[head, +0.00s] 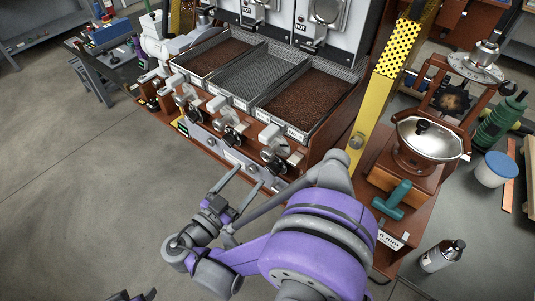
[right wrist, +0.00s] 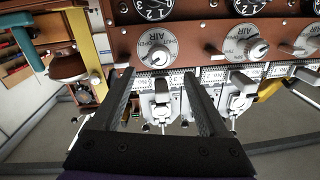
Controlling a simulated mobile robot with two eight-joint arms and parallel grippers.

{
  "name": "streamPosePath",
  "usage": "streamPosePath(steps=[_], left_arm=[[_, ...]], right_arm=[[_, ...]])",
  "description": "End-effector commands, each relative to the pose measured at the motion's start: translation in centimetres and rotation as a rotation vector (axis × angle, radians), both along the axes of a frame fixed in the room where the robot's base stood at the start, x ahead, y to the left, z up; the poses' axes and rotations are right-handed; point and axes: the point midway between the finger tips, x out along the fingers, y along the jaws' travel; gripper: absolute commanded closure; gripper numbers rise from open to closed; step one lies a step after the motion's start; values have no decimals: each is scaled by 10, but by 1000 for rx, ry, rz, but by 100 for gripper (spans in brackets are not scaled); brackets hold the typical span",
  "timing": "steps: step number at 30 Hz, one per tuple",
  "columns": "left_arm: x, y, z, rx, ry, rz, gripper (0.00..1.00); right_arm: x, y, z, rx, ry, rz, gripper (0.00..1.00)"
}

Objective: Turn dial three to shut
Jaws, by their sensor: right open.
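In the right wrist view a row of round pale air dials runs along the red-brown panel. The dial at the left end (right wrist: 157,48), which I take as dial three from its place on the yellow-post side, has a light knob; its exact setting is too small to read. My right gripper (head: 247,178) is open and empty in front of the right end of the roaster. In the right wrist view its fingers (right wrist: 158,76) point toward that dial, one to each side of it, apparently short of touching. A small part of my left gripper (head: 133,296) shows at the bottom edge.
Other dials (right wrist: 245,44) and black gauges (right wrist: 155,9) sit on the panel. Metal spouts (head: 275,150) stick out below the bean trays (head: 340,113). A yellow post (head: 370,120) and a teal handle (head: 392,203) stand at right. The floor at left is clear.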

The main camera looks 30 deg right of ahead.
Motion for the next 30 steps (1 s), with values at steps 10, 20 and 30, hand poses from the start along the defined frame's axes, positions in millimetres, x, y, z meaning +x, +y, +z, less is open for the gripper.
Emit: streamPosePath(steps=[10,20,30], left_arm=[[2,0,10,0,-4,0,36],[4,0,14,0,-7,0,36],[3,0,14,0,-6,0,36]], right_arm=[[27,-58,2,0,1,-6,22],[44,-91,1,0,2,-3,22],[45,-92,1,1,3,-1,28]])
